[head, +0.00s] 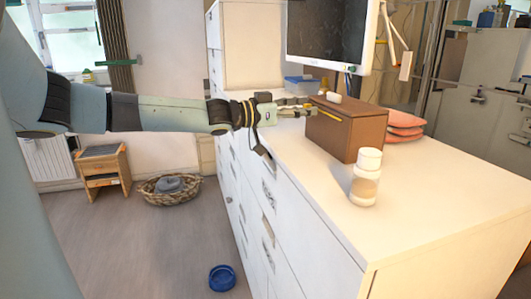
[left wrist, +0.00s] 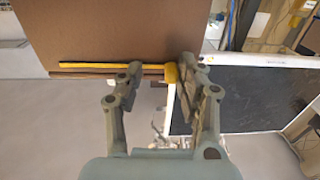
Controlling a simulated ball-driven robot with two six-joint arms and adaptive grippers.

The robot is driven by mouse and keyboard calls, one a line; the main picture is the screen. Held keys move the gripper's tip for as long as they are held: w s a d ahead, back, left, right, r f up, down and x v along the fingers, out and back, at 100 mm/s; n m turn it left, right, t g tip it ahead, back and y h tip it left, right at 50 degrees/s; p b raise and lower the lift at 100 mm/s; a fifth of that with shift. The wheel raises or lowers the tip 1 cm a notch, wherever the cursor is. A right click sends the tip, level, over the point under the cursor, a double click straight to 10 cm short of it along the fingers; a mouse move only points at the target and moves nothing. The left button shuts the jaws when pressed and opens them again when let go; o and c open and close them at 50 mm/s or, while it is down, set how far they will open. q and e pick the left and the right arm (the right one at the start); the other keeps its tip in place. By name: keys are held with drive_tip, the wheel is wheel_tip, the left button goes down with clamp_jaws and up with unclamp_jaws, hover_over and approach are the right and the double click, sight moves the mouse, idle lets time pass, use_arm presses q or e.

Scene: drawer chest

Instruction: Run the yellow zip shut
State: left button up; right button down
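A brown box (head: 352,128) stands on the white chest top, with a yellow zip (head: 330,112) along its near upper edge. In the left wrist view the brown face (left wrist: 120,30) fills the upper left, and the yellow zip line (left wrist: 95,66) runs across it to a yellow pull (left wrist: 171,73). My left gripper (head: 312,107) is at the left end of the box in the head view. In the left wrist view its fingers (left wrist: 161,68) are apart, with the pull between them, closer to the right finger. Whether that finger touches it I cannot tell. My right gripper is not in view.
A white bottle (head: 366,178) stands on the chest top (head: 420,215) in front of the box. Salmon cushions (head: 404,124) lie behind it, and a monitor (head: 330,35) hangs above. A blue bowl (head: 222,278) and a basket (head: 170,189) are on the floor.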

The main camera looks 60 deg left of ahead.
sight(342, 118)
use_arm(q)
drive_tip(key=s+d+p, duration=0.1)
drive_tip(key=d+p, duration=0.1)
drive_tip(key=d, duration=0.1)
drive_tip(key=d+p, duration=0.1)
drive_tip(key=d, duration=0.3)
drive_tip(key=s+d+p, duration=0.1)
drive_tip(key=d+p, duration=0.1)
drive_tip(key=d, duration=0.2)
drive_tip(key=shift+s+r+p, duration=0.3)
drive_tip(key=shift+s+p, duration=0.05)
drive_tip(key=p+v, duration=0.2)
drive_tip(key=p, duration=0.1)
drive_tip(key=shift+s+r, duration=0.15)
drive_tip(key=shift+s, duration=0.15)
drive_tip(key=p+v, duration=0.4)
drive_tip(key=v, duration=0.4)
drive_tip(key=s+a+f+g+y+b, duration=0.1)
drive_tip(key=s+a+f+b, duration=0.1)
drive_tip(key=f, duration=0.6)
drive_tip(key=s+a+f+n+g+y+b, duration=0.1)
drive_tip(key=s+a+f+g+y, duration=0.1)
drive_tip(key=f, duration=0.7)
drive_tip(key=s+a+f+n+g+y+b, duration=0.1)
drive_tip(key=s+a+f+y+b, duration=0.1)
drive_tip(key=f, duration=0.7)
drive_tip(key=shift+s+f+g+b, duration=0.2)
drive_tip(key=shift+s+g+b, duration=0.15)
drive_tip(key=shift+s, duration=0.3)
drive_tip(key=shift+a+r, duration=0.1)
